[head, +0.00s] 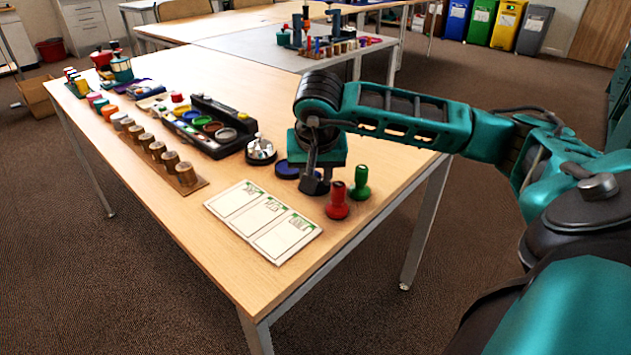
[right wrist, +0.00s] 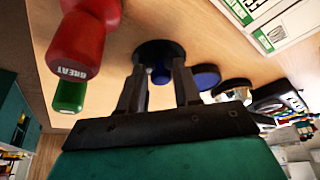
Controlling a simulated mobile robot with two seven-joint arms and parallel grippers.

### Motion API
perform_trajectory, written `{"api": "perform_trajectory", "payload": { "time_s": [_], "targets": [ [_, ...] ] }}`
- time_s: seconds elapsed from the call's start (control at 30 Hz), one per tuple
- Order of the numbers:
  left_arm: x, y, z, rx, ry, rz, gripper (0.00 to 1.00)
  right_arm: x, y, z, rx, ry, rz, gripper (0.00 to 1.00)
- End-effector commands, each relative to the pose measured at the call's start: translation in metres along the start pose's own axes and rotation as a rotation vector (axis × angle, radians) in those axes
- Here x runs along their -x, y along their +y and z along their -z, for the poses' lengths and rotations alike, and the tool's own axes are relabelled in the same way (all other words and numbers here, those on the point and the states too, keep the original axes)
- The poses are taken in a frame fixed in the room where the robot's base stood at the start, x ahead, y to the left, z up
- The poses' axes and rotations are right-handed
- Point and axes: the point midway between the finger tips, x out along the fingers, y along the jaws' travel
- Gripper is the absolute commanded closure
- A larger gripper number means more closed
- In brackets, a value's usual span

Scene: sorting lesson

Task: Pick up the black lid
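The black lid (head: 313,187) lies on the table under my right gripper (head: 317,172), partly hidden by it in the head view. In the right wrist view the round black lid (right wrist: 158,48) is just beyond the fingertips of my right gripper (right wrist: 159,72). The two fingers are apart, with a small bluish knob-like shape (right wrist: 160,75) showing between them. I cannot tell whether either finger touches it. My left gripper is in neither view.
A red stamp (head: 338,203) and a green stamp (head: 361,184) stand right of the lid. A blue lid (head: 285,170) lies close behind it. A labelled white sheet (head: 262,222) lies to the left. A round black stand (head: 261,154) and a black tray (head: 212,145) are farther back.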

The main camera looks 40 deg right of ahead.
Motion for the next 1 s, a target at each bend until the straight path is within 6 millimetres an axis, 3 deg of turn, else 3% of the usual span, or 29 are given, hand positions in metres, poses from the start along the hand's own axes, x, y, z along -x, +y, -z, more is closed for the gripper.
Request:
{"api": "perform_trajectory", "payload": {
  "time_s": [0.2,0.63,0.83,1.0],
  "targets": [
    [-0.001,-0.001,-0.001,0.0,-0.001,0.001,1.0,-0.004,0.001,-0.004,0.003,-0.01,-0.007,1.0],
    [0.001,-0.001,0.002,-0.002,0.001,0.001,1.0,0.002,0.001,-0.002,0.005,-0.014,-0.009,1.0],
    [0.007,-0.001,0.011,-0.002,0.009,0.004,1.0,0.031,0.0,0.012,0.002,-0.006,-0.003,1.0],
    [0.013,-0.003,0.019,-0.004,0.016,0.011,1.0,0.073,-0.001,0.03,0.0,-0.003,0.0,1.0]
  ]
}}
